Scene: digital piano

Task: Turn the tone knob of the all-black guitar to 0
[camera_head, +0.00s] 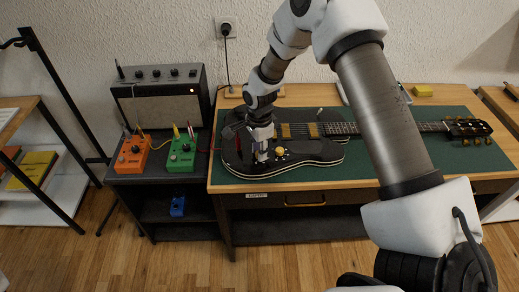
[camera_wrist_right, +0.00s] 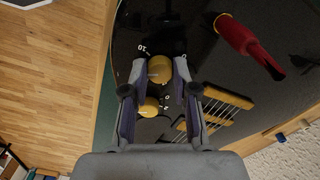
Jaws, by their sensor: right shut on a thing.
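The black guitar (camera_head: 318,151) with gold hardware lies flat on the green mat (camera_head: 360,171), its neck pointing right. My right gripper (camera_head: 261,157) is over the lower left part of the body. In the right wrist view, its fingertips (camera_wrist_right: 160,72) are shut on a round gold knob (camera_wrist_right: 160,68). A mark reading "10" is printed beside this knob. A second gold knob (camera_wrist_right: 149,108) sits between the fingers, nearer the palm, and a gold knob (camera_head: 281,151) shows right of the gripper in the head view. The tone label and knob pointer are not readable. My left gripper is not in view.
A red-handled tool (camera_wrist_right: 243,41) is near the guitar body in the wrist view. An amplifier (camera_head: 160,105), an orange pedal (camera_head: 132,154) and a green pedal (camera_head: 182,152) stand left on a dark shelf. A yellow box (camera_head: 423,91) lies at the desk's back.

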